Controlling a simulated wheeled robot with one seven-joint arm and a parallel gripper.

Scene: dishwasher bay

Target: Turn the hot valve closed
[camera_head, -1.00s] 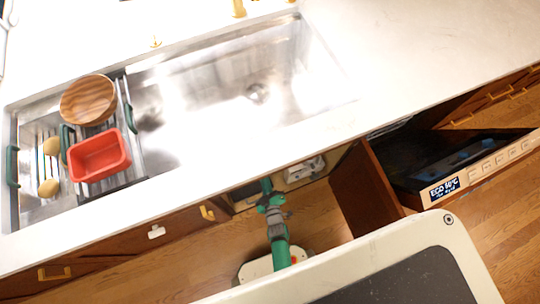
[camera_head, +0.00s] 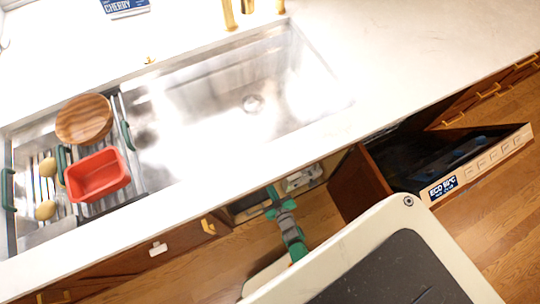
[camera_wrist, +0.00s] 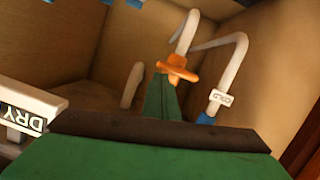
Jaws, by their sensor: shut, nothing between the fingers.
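In the wrist view, an orange valve handle (camera_wrist: 178,68) sits on a white pipe inside the cabinet under the sink. I take it for the hot valve; no label for it is readable. A second white pipe (camera_wrist: 233,60) to its right carries a small tag (camera_wrist: 223,97) that seems to read COLD, with a blue part (camera_wrist: 206,118) below. My gripper (camera_wrist: 163,82) is shut and empty, its green tip just below and left of the orange handle. I cannot tell whether they touch. In the head view my gripper (camera_head: 272,193) reaches into the cabinet opening; the valves are hidden there.
A white box marked DRY (camera_wrist: 25,120) stands at the left in the wrist view. The cabinet door (camera_head: 356,185) is open, next to the open dishwasher (camera_head: 440,160). The counter edge (camera_head: 200,185) lies above. The sink (camera_head: 230,95) holds a red tub (camera_head: 97,174).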

